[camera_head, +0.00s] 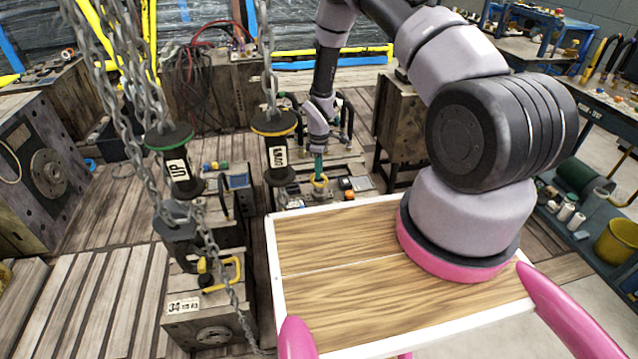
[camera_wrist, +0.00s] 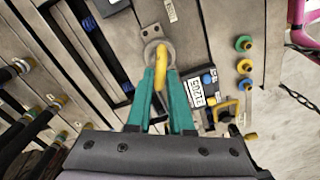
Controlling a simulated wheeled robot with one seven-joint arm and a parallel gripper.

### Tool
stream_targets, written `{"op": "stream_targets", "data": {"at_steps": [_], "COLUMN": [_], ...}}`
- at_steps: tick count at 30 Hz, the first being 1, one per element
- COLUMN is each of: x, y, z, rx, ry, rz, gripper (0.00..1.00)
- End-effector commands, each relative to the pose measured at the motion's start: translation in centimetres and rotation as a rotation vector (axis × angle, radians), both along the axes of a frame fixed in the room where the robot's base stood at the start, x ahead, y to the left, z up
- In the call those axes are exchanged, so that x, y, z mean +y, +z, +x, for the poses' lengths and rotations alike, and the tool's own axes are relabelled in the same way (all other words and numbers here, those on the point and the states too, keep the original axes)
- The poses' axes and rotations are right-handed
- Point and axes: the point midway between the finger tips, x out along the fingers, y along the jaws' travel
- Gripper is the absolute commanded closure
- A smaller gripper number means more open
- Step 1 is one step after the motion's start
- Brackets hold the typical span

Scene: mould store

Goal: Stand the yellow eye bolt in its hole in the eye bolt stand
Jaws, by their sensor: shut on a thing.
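My gripper (camera_head: 319,168) has teal fingers and reaches down at the far side of the wooden top. In the wrist view its fingers (camera_wrist: 163,95) are shut on the yellow eye bolt (camera_wrist: 161,66), with the yellow ring showing between and beyond the tips. In the head view the yellow eye bolt (camera_head: 320,183) shows as a small ring below the fingers. A round grey metal piece (camera_wrist: 151,49) lies right behind the ring; I cannot tell whether it is the eye bolt stand. The bolt's shank and any hole are hidden.
Blue, green and yellow round pieces stand farther right. Chains (camera_head: 110,60) hang at left in the head view, near a mould block (camera_head: 205,310).

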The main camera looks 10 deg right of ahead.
Motion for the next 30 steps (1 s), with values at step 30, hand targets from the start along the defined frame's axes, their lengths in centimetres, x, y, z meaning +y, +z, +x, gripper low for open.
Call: {"op": "stream_targets", "data": {"at_steps": [30], "x": [0.0], "y": [2.5], "z": [0.1], "rx": [-0.001], "ry": [-0.001], "rz": [0.0], "gripper": [1.0]}}
